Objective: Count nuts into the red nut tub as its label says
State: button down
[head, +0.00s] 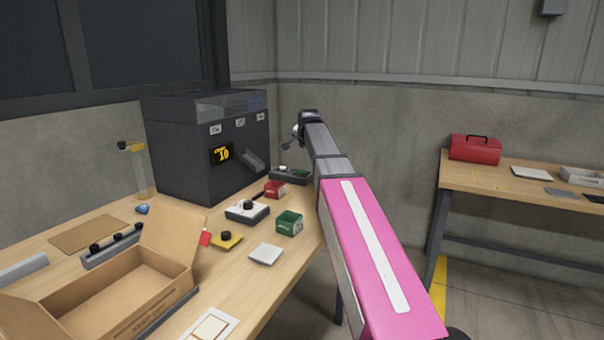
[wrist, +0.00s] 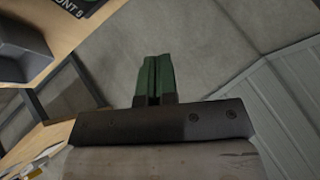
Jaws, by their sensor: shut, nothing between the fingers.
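The red nut tub (head: 275,189) stands on the workbench, in front of the dark feeder's right side; its label is too small to read. The dark bowl feeder (head: 188,145) has a lit yellow count display (head: 221,154), a grey chute (head: 251,161) and small white labels. A green tub (head: 289,223) stands nearer to me. My gripper shows in the wrist view (wrist: 154,78) with its green fingers together and nothing between them. In the head view my arm hides most of it; it is raised beyond the bench's right edge, apart from both tubs. Nuts are not visible.
An open cardboard box (head: 110,300) fills the near left bench. A second table (head: 510,180) with a red toolbox (head: 475,149) stands right.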

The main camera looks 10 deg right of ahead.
aim_at(303, 171)
jog(key=shift+f, duration=4.15)
jog(key=shift+f, duration=0.15)
jog(key=shift+f, duration=0.25)
jog(key=shift+f, duration=0.45)
jog(key=shift+r, duration=0.85)
jog(key=shift+r, duration=0.1)
jog(key=shift+r, duration=2.4)
